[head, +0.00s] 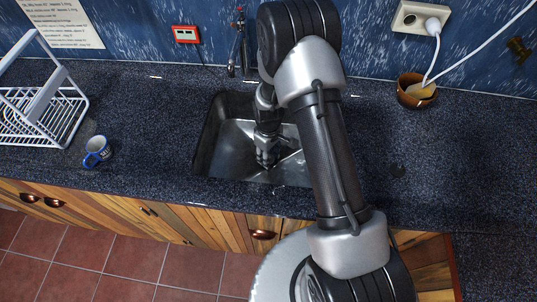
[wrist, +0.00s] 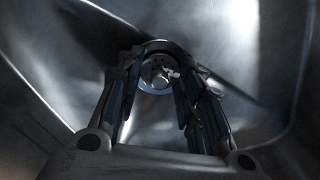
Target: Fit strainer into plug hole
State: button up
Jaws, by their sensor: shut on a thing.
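My gripper (head: 266,162) reaches down into the metal sink (head: 222,147), low over its basin. In the wrist view its two dark fingers (wrist: 160,80) point at a small round metal piece with dark holes and a central knob, the strainer (wrist: 154,68). The fingers are shut on the strainer, though the contact is partly in shadow. A curved rim shows around it; I cannot tell whether this belongs to the strainer or the plug hole. The plug hole is not clearly seen apart from the strainer. In the head view the gripper hides the strainer.
The tap (head: 240,45) stands behind the sink. A brown pot (head: 416,92) stands at the right, below a plugged socket.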

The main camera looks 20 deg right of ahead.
jog(key=shift+s+f, duration=0.25)
jog(key=shift+f, duration=0.25)
dwell(0.7)
jog(key=o, duration=1.1)
jog(key=shift+w, duration=0.1)
jog(key=shift+c, duration=0.2)
jog(key=shift+o, duration=0.2)
jog(key=o, duration=0.6)
jog(key=shift+w+r, duration=0.1)
jog(key=shift+c, duration=0.2)
jog(key=shift+r, duration=0.15)
jog(key=shift+r+p, duration=3.3)
jog(key=shift+r, duration=1.6)
